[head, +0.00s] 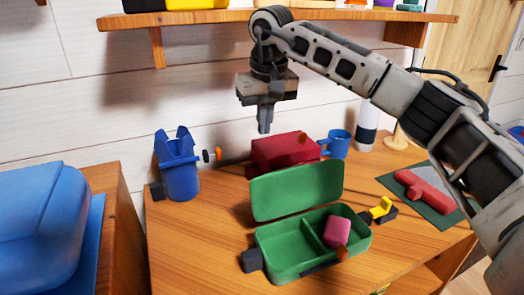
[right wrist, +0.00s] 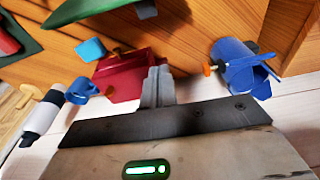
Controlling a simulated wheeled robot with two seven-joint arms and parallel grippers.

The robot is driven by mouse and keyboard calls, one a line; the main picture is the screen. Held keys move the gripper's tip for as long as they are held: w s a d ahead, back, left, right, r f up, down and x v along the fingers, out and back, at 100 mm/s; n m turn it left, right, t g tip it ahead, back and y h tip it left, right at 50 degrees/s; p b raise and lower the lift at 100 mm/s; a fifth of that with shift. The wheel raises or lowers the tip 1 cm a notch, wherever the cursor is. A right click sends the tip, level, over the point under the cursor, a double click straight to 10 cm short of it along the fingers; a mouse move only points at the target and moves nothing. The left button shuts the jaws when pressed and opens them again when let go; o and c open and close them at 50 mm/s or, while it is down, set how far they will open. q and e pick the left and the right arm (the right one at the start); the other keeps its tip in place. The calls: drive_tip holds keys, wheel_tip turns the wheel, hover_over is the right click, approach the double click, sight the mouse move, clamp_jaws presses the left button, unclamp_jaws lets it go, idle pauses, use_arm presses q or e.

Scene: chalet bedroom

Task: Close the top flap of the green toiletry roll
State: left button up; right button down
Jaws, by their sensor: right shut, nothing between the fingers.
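The green toiletry roll (head: 278,256) sits on the wooden table with its top flap (head: 297,190) standing up at the back, leaning away from the open box. The box has a divider and a pink block (head: 337,231) in its right compartment. In the right wrist view a green edge of the roll (right wrist: 90,10) shows at the top. My right gripper (head: 265,128) is shut and empty, pointing down above and behind the flap, apart from it. It also shows in the right wrist view (right wrist: 157,72). My left gripper is not in view.
A red box (head: 283,152) stands right behind the flap, with a blue mug (head: 338,144) and a white-and-black bottle (head: 367,127) to its right. A blue container (head: 180,172) stands left. A red object (head: 424,190) lies on a dark mat at right. A shelf (head: 200,17) is above.

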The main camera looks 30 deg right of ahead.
sight(297, 186)
wheel_tip(297, 186, down, 10)
drive_tip(key=w, duration=0.1)
use_arm(q)
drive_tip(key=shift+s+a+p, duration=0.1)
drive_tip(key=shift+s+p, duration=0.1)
drive_tip(key=shift+p, duration=0.5)
use_arm(e)
drive_tip(key=shift+s+a+r, duration=0.1)
drive_tip(key=shift+s+r, duration=0.2)
drive_tip(key=shift+s, duration=0.6)
drive_tip(key=shift+s+a+r, duration=0.1)
drive_tip(key=shift+s+r, duration=0.2)
drive_tip(key=shift+s, duration=0.6)
